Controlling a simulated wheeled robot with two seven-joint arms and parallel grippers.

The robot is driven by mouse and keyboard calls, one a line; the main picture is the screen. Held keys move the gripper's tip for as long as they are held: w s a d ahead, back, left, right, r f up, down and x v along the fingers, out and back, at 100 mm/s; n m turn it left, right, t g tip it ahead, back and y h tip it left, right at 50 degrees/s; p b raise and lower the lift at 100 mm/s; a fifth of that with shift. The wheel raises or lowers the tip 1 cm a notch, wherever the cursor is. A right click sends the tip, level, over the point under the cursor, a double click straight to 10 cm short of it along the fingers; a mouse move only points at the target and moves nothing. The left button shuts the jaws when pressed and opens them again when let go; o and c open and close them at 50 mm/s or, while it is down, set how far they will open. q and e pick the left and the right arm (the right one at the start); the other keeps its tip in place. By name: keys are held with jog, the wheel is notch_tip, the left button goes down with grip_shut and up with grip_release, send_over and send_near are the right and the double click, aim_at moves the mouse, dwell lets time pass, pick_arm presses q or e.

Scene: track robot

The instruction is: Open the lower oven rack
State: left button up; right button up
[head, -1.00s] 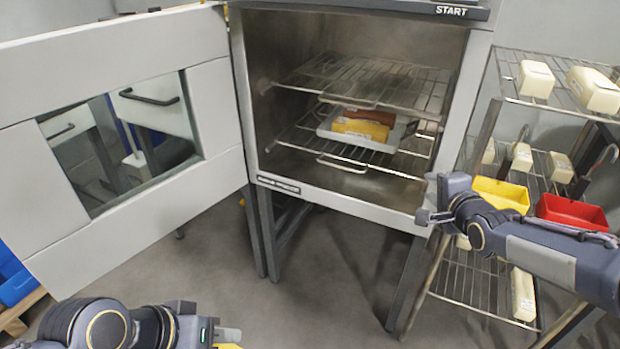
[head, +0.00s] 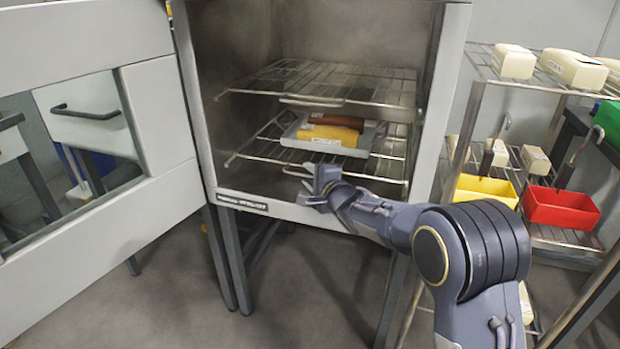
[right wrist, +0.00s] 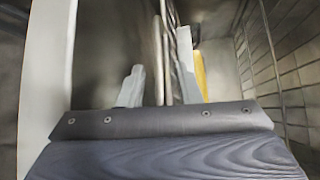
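The oven (head: 190,100) stands open. Its lower rack (head: 250,157) is inside and carries a pale tray (head: 290,138) with a yellow pack (head: 325,134) and a brown pack (head: 338,121). My right gripper (head: 318,182) is at the oven mouth, close to the front handle (head: 296,172) of the lower rack, and hides part of it. In the right wrist view my right gripper (right wrist: 160,52) has its fingers apart, with thin metal bars showing between them. I cannot tell whether they touch. My left gripper is not in view.
The upper rack (head: 370,85) sits above the lower one. The oven door (head: 160,115) is swung open to the left. A wire shelf at right holds white blocks (head: 515,62), a yellow bin (head: 485,190) and a red bin (head: 560,207). The floor before the oven is clear.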

jog(key=shift+w, duration=0.1)
grip_shut()
dwell(0.4)
